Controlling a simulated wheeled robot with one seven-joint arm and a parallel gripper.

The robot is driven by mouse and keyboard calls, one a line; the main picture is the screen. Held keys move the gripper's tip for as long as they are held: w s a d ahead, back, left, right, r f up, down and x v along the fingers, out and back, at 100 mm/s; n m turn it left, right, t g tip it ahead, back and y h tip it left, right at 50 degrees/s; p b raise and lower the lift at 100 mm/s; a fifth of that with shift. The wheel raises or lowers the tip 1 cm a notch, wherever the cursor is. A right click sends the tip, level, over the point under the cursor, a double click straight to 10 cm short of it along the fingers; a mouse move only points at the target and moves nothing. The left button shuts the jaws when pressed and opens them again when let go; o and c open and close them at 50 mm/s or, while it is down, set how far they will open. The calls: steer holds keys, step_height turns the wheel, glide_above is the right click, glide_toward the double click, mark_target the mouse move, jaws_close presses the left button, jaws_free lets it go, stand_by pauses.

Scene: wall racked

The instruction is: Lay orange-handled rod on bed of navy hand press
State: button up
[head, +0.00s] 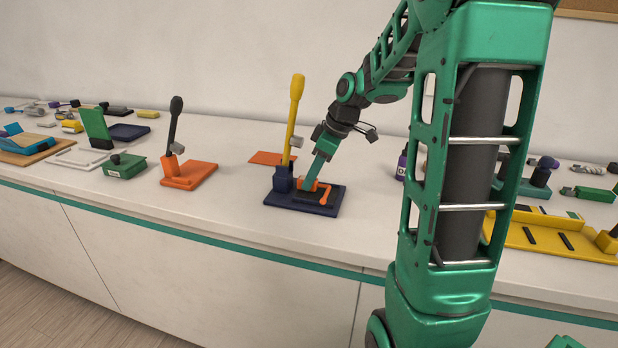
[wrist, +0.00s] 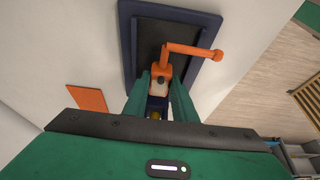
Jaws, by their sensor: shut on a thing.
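The navy hand press (head: 335,205) stands on the bench in the middle of the head view, with its yellow lever (head: 295,115) upright. In the wrist view its navy base (wrist: 128,40) surrounds a dark bed (wrist: 150,32). My gripper (head: 309,184) reaches down over the bed. In the wrist view my gripper (wrist: 161,82) is shut on the orange-handled rod (wrist: 190,50), with one green finger on each side of its orange block. The bent orange arm points right across the bed. The rod also shows in the head view (head: 325,192). I cannot tell whether it touches the bed.
An orange press (head: 190,175) with a dark lever stands to the left. A flat orange plate (head: 266,158) lies just behind the navy press. A yellow tray (head: 550,240) is at the right. The bench front between the presses is clear.

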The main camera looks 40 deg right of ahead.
steer(key=shift+f, duration=0.55)
steer(key=o, duration=1.2)
steer(key=shift+c, duration=0.2)
steer(key=shift+r, duration=0.1)
steer(key=v, duration=1)
steer(key=shift+r, duration=0.2)
steer(key=shift+s, duration=0.1)
steer(key=s+a+f+m+g+h, duration=0.1)
steer(key=s+f+m, duration=0.2)
steer(key=s, duration=0.5)
steer(key=s+a+f+m+g, duration=0.1)
steer(key=s+f+m, duration=0.3)
steer(key=s, duration=0.5)
steer(key=s+a+f+m+g+h, duration=0.1)
steer(key=s+a+f+m, duration=0.1)
steer(key=s+m, duration=0.5)
steer(key=shift+s+a+f+g+h, duration=0.3)
steer(key=shift+s+a+f, duration=0.1)
steer(key=shift+s+f, duration=0.35)
